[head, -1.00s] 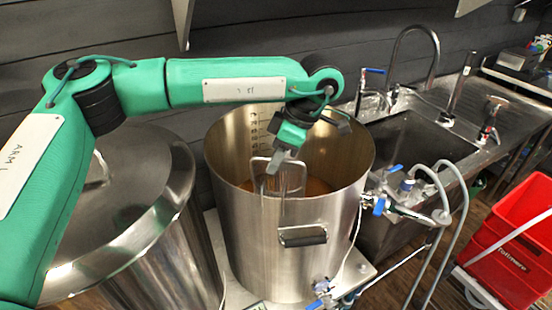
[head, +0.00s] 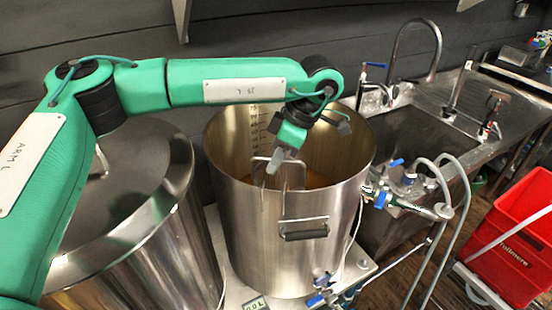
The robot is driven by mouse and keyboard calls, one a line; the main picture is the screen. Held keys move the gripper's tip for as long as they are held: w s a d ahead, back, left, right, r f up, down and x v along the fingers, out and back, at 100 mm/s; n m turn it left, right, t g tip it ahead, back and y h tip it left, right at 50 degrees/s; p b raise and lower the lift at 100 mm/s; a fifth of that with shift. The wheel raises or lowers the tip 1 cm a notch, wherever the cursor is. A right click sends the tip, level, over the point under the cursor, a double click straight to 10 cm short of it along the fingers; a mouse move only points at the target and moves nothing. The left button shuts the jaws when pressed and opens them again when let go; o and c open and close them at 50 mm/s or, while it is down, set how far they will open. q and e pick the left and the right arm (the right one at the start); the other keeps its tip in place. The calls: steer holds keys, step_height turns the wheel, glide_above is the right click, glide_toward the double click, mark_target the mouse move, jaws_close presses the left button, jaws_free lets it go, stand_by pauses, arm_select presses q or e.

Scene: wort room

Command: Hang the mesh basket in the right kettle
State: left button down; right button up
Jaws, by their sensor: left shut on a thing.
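The right kettle (head: 255,235) is a tall open steel pot with a black-gripped handle and a marked scale inside. My left gripper (head: 274,162) is over its near inner side, shut on the bent metal wire handle (head: 301,172) of the mesh basket. The wire stands up at the near rim, and one leg shows in front of the kettle wall. The basket's mesh body is hidden behind the rim and gripper, so I cannot tell whether its hooks rest on the rim. Orange-brown liquid (head: 318,181) shows inside. My right gripper is out of view.
A lidded steel kettle (head: 130,200) stands at the left under my arm. Valves and hoses (head: 405,195) are close at the right kettle's right side. Beyond are a sink (head: 415,140) with a tall tap and a red crate (head: 510,245).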

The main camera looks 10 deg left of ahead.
arm_select(q)
steer(key=shift+f, duration=0.15)
steer(key=shift+s+a+f+b, duration=0.1)
steer(key=shift+a+f+b, duration=0.1)
steer(key=shift+a+b, duration=0.2)
steer(key=c, duration=0.6)
jaws_free()
steer(key=shift+f, duration=0.15)
steer(key=shift+p+v, duration=0.65)
steer(key=shift+v, duration=0.75)
steer(key=shift+s+a+r+p, duration=0.1)
steer(key=shift+a+r+p, duration=0.1)
steer(key=shift+r+p, duration=1.8)
steer(key=shift+r, duration=1.95)
steer(key=shift+r, duration=0.1)
